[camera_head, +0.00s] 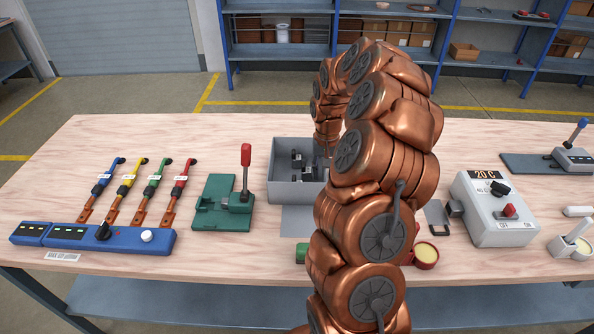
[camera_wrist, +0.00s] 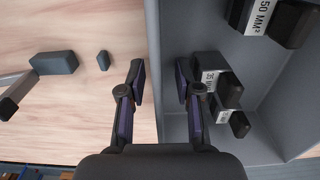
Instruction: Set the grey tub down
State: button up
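The grey tub (camera_head: 286,194) is an open box near the middle of the table, left of my arm, with several dark pieces inside. It looks level, but I cannot tell whether its base touches the table. In the wrist view, the tub's wall (camera_wrist: 153,45) runs between the two fingers of my gripper (camera_wrist: 160,78). One finger is outside the tub over the wood and the other is inside. The fingers are apart, with a clear gap on the inner side of the wall. My arm hides the gripper and the tub's right end in the head view.
A grey flat patch (camera_head: 297,220) lies in front of the tub. A green fixture with a red handle (camera_head: 246,156) stands to the left, beyond it a blue connector strip (camera_head: 120,238).

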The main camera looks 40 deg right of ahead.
grip_shut()
jog(key=shift+r, duration=0.15)
dwell(0.6)
